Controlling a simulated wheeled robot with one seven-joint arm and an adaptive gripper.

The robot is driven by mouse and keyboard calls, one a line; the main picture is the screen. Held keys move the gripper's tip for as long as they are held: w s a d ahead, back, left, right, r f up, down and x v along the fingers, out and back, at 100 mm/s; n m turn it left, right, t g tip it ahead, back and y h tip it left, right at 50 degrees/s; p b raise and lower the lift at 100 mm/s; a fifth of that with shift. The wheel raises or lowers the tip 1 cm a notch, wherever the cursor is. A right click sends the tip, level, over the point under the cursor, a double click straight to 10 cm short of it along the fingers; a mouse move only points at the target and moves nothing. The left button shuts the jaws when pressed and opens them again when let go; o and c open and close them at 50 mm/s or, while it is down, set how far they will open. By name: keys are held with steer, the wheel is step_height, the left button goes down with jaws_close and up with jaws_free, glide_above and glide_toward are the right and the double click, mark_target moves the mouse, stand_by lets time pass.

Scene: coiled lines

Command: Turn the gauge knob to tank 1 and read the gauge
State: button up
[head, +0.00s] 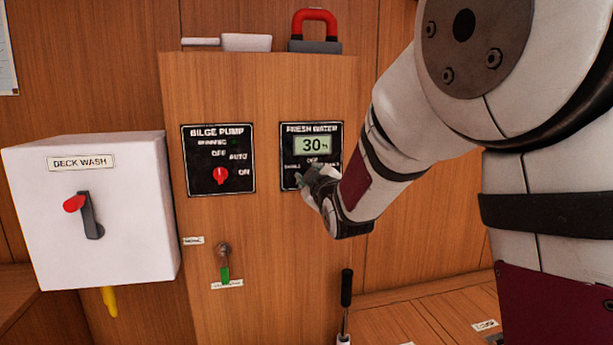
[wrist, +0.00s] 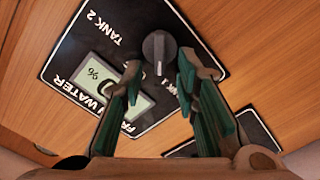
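The fresh water gauge panel (head: 288,180) is black, and its lit display (head: 312,145) reads 30%. In the wrist view, the dark grey gauge knob (wrist: 157,45) carries a light pointer mark that points down in the picture, between the display's side and the TANK 1 label (wrist: 180,92). The TANK 2 label (wrist: 104,27) lies left of the knob. My gripper (wrist: 160,70) is open, its green-padded fingers on either side of the knob's near end; I cannot tell whether they touch it. In the head view my gripper (head: 308,182) hides the knob.
The bilge pump panel (head: 217,184) with a red knob is left of the gauge. A white deck wash box (head: 100,235) with a red-tipped lever stands further left.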

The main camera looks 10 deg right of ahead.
steer(key=s, duration=1.2)
steer(key=s+f+m+g+y, duration=0.1)
steer(key=s+f+m+g, duration=0.1)
steer(key=s+f+g, duration=0.45)
steer(key=s+f+m+g, duration=0.3)
steer(key=s, duration=0.7)
steer(key=s+d+f+m+g+h, duration=0.15)
steer(key=s+g, duration=0.25)
steer(key=s, duration=0.8)
steer(key=s+f+m+g+y, duration=0.1)
steer(key=s+f+m+g, duration=0.2)
steer(key=s, duration=0.9)
step_height(320, 180, up, 27)
steer(key=t+p, duration=0.2)
steer(key=p, duration=2.2)
steer(key=shift+s+f+t, duration=0.15)
steer(key=shift+t, duration=0.2)
